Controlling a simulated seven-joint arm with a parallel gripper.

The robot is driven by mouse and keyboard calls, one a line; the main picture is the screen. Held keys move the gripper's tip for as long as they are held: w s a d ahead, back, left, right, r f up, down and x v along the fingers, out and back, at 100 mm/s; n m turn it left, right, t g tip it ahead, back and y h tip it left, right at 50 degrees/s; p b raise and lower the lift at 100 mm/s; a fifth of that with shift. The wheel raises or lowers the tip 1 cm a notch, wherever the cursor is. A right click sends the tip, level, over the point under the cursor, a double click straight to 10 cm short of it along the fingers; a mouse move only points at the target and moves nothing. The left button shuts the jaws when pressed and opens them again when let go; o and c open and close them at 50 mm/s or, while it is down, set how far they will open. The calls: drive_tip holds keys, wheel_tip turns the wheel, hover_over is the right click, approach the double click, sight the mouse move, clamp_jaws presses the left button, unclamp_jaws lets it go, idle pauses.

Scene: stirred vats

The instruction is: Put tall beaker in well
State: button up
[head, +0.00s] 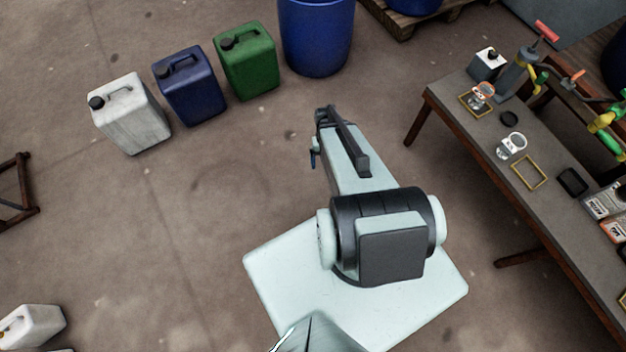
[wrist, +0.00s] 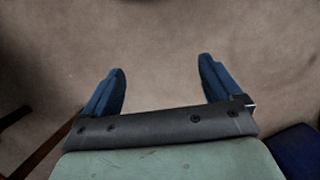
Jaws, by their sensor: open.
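My gripper (wrist: 162,68) is open and empty in the wrist view, its two blue fingers wide apart over bare floor. In the head view only a bit of blue finger (head: 314,158) shows beside my arm, left of the bench and well away from it. Two clear glass vessels stand on the bench. One glass vessel (head: 511,146) stands near a yellow frame (head: 541,183). The other, with orange markings (head: 481,93), stands at a second yellow frame (head: 465,107). I cannot tell which is the tall beaker, or whether a frame marks the well.
The dark bench (head: 560,215) runs along the right, with a grey container (head: 487,64), black rings and coloured valves. White (head: 135,120), blue (head: 190,88) and green (head: 248,65) canisters and a blue drum (head: 316,38) stand on the floor.

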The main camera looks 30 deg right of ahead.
drive_tip(key=s+a+f+n+g+h, duration=0.1)
drive_tip(key=s+a+n+g, duration=0.2)
drive_tip(key=s+a, duration=1.1)
drive_tip(key=shift+s+a+n+g, duration=0.4)
drive_tip(key=shift+s+n, duration=0.4)
drive_tip(key=shift+s, duration=0.15)
